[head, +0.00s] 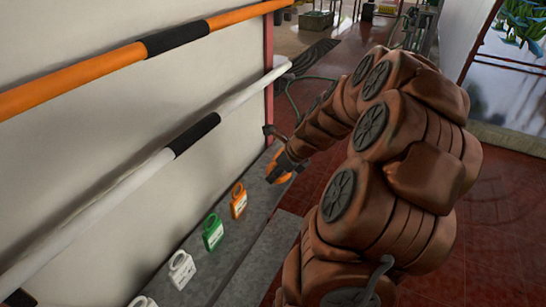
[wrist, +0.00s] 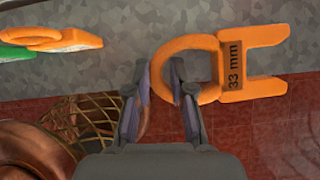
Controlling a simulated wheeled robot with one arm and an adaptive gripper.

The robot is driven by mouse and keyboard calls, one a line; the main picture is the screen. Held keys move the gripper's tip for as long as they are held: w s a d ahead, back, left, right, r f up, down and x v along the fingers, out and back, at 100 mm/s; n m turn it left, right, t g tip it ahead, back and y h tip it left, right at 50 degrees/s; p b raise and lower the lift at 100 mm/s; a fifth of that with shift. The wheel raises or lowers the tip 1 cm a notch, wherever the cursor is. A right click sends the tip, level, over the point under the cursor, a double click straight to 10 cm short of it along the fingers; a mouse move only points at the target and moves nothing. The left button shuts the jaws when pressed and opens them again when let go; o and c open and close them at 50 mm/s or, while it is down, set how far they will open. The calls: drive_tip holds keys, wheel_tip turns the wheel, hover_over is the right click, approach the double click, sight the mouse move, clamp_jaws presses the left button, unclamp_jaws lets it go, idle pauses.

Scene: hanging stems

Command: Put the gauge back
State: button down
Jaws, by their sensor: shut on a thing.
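The gauge (wrist: 232,66) is an orange piece with a ring at one end, a two-pronged fork at the other, and a "33 mm" label. My gripper (wrist: 158,72) is shut on the ring's left side in the wrist view, one finger outside the ring and one inside its opening. The fork points right, away from the fingers. In the head view my gripper (head: 277,172) is at the far end of the grey ledge (head: 262,232), with part of the orange gauge (head: 286,178) showing beside it. Whether the gauge touches the ledge is hard to tell.
On the ledge stand an orange tag (head: 238,201), a green tag (head: 212,232) and white tags (head: 181,268) in a row. Orange (head: 90,68) and white (head: 100,208) poles with black grips run along the wall above. Red tiled floor (head: 500,225) lies to the right.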

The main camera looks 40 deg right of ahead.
sight(273, 160)
drive_tip(key=w+d, duration=0.2)
drive_tip(key=w, duration=0.1)
drive_tip(key=w+d+p, duration=0.1)
drive_tip(key=w+d, duration=0.2)
drive_tip(key=w+d+f+p, duration=0.1)
drive_tip(key=w+d, duration=0.1)
drive_tip(key=d, duration=0.1)
drive_tip(key=shift+w, duration=0.4)
drive_tip(key=shift+d+f+p, duration=0.1)
drive_tip(key=shift+f+p, duration=0.25)
drive_tip(key=shift+f, duration=1.5)
drive_tip(key=shift+f, duration=0.1)
drive_tip(key=c, duration=1)
unclamp_jaws()
drive_tip(key=b+v, duration=0.1)
drive_tip(key=v, duration=1.1)
drive_tip(key=shift+b, duration=0.35)
